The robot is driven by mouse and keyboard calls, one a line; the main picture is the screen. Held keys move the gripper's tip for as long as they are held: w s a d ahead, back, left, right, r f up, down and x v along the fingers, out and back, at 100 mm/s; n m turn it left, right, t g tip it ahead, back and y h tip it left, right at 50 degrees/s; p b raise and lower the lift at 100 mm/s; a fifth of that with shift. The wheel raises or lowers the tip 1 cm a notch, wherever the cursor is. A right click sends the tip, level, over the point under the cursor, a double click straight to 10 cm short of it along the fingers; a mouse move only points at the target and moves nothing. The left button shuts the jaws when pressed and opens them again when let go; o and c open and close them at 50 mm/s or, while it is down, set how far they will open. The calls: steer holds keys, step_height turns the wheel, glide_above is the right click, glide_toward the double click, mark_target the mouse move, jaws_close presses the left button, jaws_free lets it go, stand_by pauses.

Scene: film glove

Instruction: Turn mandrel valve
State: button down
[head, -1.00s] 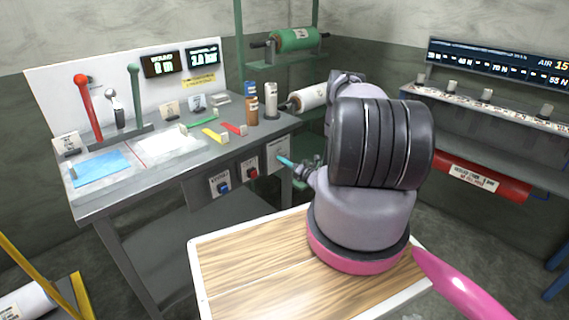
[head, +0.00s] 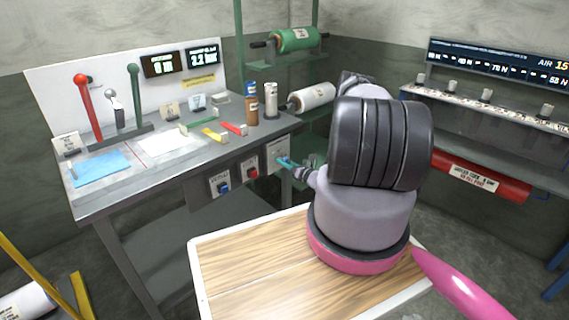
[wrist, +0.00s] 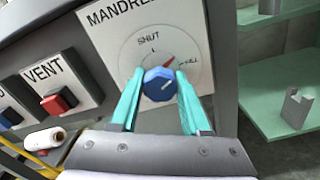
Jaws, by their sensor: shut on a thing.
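The mandrel valve is a blue faceted knob (wrist: 157,86) on a round white dial in the wrist view. The plate (wrist: 105,38) reads "MANDREL", partly cut off. The dial says "SHUT" at the top and a partly hidden word, apparently "FILL", at right. A red pointer mark slants up and right from the knob, towards that right-hand word. My gripper (wrist: 157,80) has its teal fingers shut on the knob, one on each side. In the head view my gripper (head: 287,163) is at the bench's front panel, and the knob is hidden there.
A red VENT button (wrist: 58,101) sits left of the valve. The bench (head: 110,185) carries levers, bottles and coloured strips. A lit pressure display (head: 203,57) is on the backboard. A green shelf (wrist: 285,125) stands close at right.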

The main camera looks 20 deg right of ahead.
steer(key=n, duration=0.6)
steer(key=shift+d, duration=0.1)
steer(key=n, duration=0.6)
steer(key=shift+f+n, duration=0.1)
steer(key=shift+n, duration=0.2)
stand_by(0.3)
steer(key=shift+c, duration=1.9)
jaws_free()
steer(key=v, duration=1)
steer(key=shift+s, duration=0.4)
steer(key=shift+d, duration=0.2)
